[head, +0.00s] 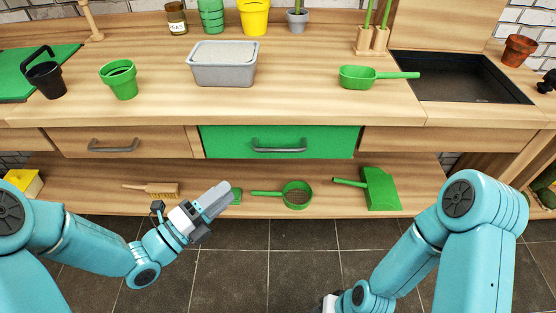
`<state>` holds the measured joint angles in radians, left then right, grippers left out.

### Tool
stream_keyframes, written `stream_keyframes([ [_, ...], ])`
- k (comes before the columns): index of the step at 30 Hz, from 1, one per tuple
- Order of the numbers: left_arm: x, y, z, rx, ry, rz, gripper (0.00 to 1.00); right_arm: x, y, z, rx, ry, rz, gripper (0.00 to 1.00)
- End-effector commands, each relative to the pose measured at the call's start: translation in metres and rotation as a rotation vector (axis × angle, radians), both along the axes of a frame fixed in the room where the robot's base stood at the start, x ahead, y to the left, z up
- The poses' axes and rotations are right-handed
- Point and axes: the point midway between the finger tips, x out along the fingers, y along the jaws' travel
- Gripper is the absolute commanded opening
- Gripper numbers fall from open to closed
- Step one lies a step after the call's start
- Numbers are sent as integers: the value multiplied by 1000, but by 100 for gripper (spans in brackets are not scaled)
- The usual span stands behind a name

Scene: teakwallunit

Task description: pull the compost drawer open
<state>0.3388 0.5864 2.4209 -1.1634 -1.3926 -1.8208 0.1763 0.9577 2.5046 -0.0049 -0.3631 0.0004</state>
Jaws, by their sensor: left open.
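A drawer with a green front (225,140) sits in the middle under the worktop, with a grey bar handle (279,146). A wooden drawer (70,142) to its left has a similar handle (113,146). Both look closed; no label shows which is the compost drawer. My left gripper (216,203) is open and empty, below and left of the green drawer's handle, apart from it, in front of the lower shelf. My right arm comes in from the right; its wrist is cut off at the bottom edge and its fingers are out of view.
A grey tub (223,64), a green pot (119,80) and a green pan (375,76) stand on the worktop (290,105). The lower shelf holds a brush (160,189), a green sieve (296,194) and a green dustpan (381,189). The space before the green drawer is clear.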

Motion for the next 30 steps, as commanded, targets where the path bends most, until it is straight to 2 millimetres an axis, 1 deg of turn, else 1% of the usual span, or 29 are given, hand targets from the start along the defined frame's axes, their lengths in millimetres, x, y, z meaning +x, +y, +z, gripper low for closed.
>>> stream_keyframes([
  [1, 0, 3, -8, 1, -2, 6, 40, 0, 0, -8, 0, 0, 0, 43],
  [3, -1, 6, -11, 2, -2, 10, 40, 0, 0, -11, 0, 0, 1, 43],
  [5, 0, 5, -11, 2, -1, 12, 40, 0, 0, -11, 0, 0, 1, 43],
  [8, 6, -1, -9, 2, -2, 9, 40, 0, 0, -10, 0, 0, 1, 43],
  [11, 18, -15, -5, 1, -2, 6, 40, 0, 0, -7, 0, 0, 0, 43],
  [18, 60, -59, 2, 0, -3, 6, 40, 0, 0, -3, 0, 0, 0, 43],
  [24, 92, -90, 7, 1, -2, 8, 40, 0, 0, -1, 0, 0, 1, 43],
  [27, 104, -102, 9, 1, -1, 9, 40, 0, 0, -1, 0, 0, 0, 43],
  [30, 111, -109, 10, 0, -1, 9, 40, 0, 0, -1, 0, 0, 0, 43],
])
